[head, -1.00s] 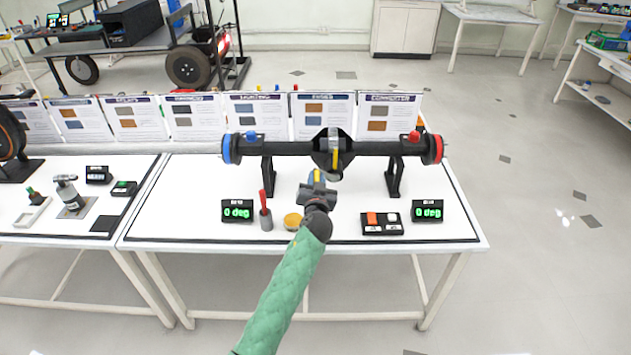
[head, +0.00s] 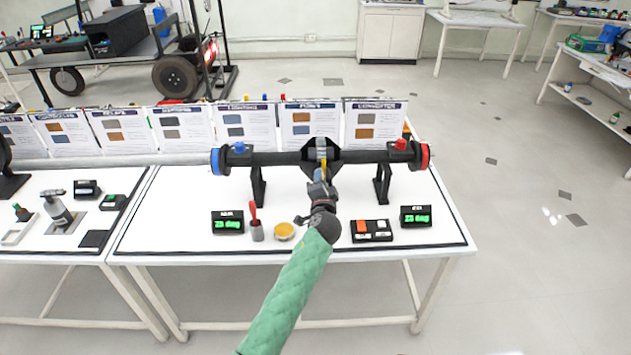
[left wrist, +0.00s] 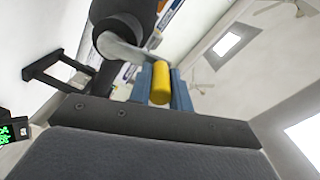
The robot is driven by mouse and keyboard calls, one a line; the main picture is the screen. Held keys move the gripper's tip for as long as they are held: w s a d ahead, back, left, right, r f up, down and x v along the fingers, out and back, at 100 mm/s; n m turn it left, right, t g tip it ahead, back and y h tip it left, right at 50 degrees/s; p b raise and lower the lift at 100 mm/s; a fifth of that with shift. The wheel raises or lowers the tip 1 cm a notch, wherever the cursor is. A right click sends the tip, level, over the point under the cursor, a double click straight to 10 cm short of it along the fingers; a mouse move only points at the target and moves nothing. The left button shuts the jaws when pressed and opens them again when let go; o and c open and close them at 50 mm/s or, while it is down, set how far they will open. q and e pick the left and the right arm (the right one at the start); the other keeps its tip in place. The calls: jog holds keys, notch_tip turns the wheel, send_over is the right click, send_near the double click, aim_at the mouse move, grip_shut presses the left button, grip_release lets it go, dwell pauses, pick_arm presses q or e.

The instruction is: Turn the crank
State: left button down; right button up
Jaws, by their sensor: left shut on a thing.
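A black axle (head: 275,158) rests on two black stands across the table, with a blue end disc (head: 215,161) at left and a red end disc (head: 424,157) at right. The crank's yellow handle (left wrist: 160,83) sits at the axle's middle housing, on a grey crank arm (left wrist: 120,49). My left gripper (head: 322,174) is shut on the yellow handle, whose end shows between its blue fingers in the left wrist view. In the head view the gripper hides part of the crank. My right gripper is not in view.
Two green-lit angle displays stand on the table, left (head: 228,223) and right (head: 415,216); both seem to read about 25 deg. A grey cup (head: 257,232) with a red tool, a yellow dish (head: 284,232) and a button box (head: 371,231) stand in front. Upright cards line the back.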

pick_arm(q)
jog(key=shift+d+r+m, duration=0.1)
jog(key=shift+d+m, duration=0.25)
jog(key=shift+m, duration=0.25)
jog(key=shift+d+m, duration=0.3)
jog(key=shift+m, duration=0.2)
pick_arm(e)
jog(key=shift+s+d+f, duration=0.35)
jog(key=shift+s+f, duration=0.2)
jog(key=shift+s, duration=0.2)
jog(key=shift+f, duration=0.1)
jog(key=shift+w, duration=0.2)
pick_arm(q)
jog(key=c, duration=1.3)
grip_release()
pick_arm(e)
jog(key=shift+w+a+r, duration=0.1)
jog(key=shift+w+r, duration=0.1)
pick_arm(q)
jog(key=shift+s, duration=0.15)
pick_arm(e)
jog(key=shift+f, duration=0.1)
